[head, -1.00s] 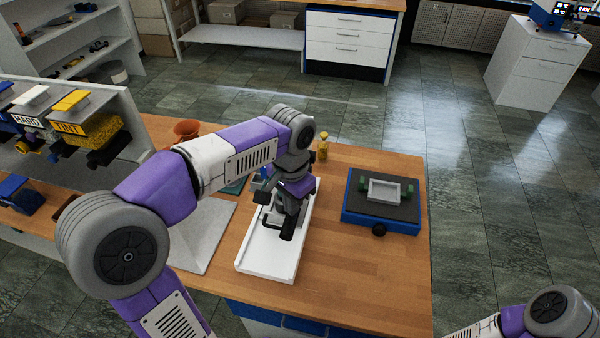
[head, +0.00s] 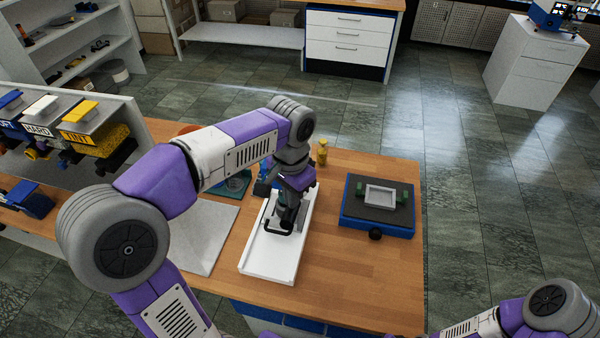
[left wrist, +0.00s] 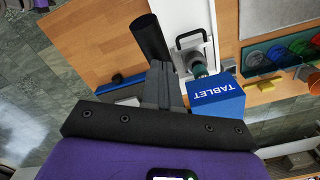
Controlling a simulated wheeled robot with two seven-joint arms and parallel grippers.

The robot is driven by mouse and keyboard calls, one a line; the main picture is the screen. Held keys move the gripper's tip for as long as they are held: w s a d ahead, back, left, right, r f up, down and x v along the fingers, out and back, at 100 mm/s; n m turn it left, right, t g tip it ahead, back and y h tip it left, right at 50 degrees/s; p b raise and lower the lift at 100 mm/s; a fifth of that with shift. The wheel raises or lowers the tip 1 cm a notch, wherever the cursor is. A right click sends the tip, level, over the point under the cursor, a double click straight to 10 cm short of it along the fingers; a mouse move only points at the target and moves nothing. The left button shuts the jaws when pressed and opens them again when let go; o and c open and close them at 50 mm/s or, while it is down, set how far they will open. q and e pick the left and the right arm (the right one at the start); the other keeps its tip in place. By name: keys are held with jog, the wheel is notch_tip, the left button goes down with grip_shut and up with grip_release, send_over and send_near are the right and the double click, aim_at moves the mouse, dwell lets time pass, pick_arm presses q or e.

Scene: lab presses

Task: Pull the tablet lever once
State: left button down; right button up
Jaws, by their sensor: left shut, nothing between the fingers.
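The blue tablet press (left wrist: 215,97), labelled TABLET, stands on the wooden bench and shows best in the left wrist view. In the head view (head: 263,186) it is mostly hidden behind my left arm. A thick black grip (left wrist: 149,37), which looks like the lever's handle, sticks out just ahead of my left fingers. My left gripper (left wrist: 163,72) is shut and empty, its fingertips close to the grip's near end; I cannot tell if they touch. In the head view my left gripper (head: 289,203) is over the white tray (head: 268,262). My right gripper is out of frame.
A black wire handle (left wrist: 190,40) stands on the tray near the press's greenish nozzle. A blue scale-like device (head: 378,204) with a small white dish sits right of the tray. The bench's front right is clear.

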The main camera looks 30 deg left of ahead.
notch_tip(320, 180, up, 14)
jog(key=p, duration=1.3)
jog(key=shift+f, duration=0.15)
